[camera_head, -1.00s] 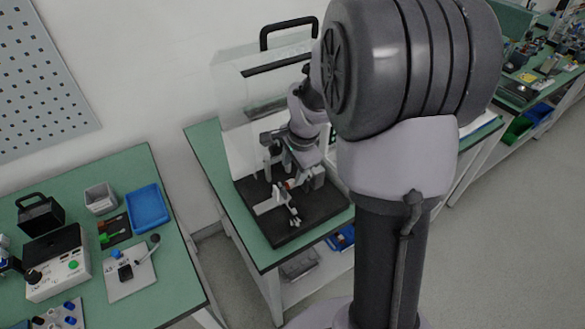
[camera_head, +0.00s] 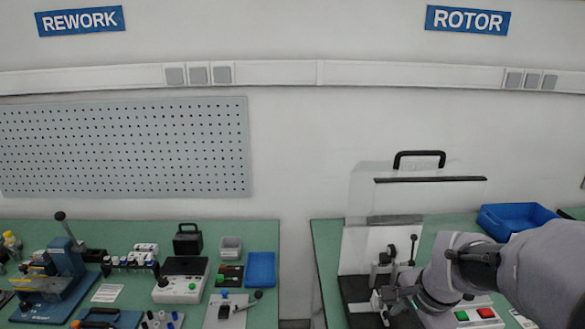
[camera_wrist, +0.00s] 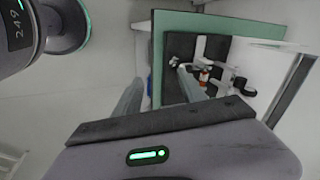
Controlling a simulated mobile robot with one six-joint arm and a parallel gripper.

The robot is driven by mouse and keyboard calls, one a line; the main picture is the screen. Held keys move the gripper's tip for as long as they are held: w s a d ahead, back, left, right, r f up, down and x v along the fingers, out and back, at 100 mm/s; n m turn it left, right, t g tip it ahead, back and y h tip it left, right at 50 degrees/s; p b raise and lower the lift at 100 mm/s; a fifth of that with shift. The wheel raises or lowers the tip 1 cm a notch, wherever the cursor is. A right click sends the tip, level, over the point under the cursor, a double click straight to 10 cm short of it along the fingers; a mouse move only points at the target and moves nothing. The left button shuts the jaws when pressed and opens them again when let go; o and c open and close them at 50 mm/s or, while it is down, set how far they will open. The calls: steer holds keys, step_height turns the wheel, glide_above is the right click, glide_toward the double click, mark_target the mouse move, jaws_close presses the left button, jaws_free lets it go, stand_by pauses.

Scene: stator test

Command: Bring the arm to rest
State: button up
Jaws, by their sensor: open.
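My gripper (camera_wrist: 158,76) shows in the wrist view with its two grey fingers apart and nothing between them. In the head view my arm reaches in from the lower right, and its wrist end is in front of the test fixture, so the fingers are hard to make out there. The fixture has a black base (camera_head: 352,290), pale clamp parts and a clear guard (camera_head: 364,195) with a black handle. In the wrist view the black base (camera_wrist: 180,47) and a small part with an orange-brown patch (camera_wrist: 204,76) lie beyond the fingers.
A button box (camera_head: 477,315) with green and red buttons stands right of the fixture, partly behind my arm. A blue bin (camera_head: 512,219) is at the back right. The left bench (camera_head: 262,232) holds a tester, trays and tools. A gap separates the benches.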

steer(key=s+a+r+n+t+y, duration=0.1)
steer(key=s+a+r+n, duration=0.3)
steer(key=s, duration=0.4)
steer(key=s+a+r+n+t, duration=0.1)
steer(key=s+a+r+n, duration=0.3)
steer(key=s+a+n, duration=0.2)
steer(key=s+a, duration=0.2)
steer(key=s, duration=0.1)
steer(key=shift+s+a+r+y, duration=0.2)
steer(key=shift+a+r+y, duration=0.1)
steer(key=shift+y, duration=0.1)
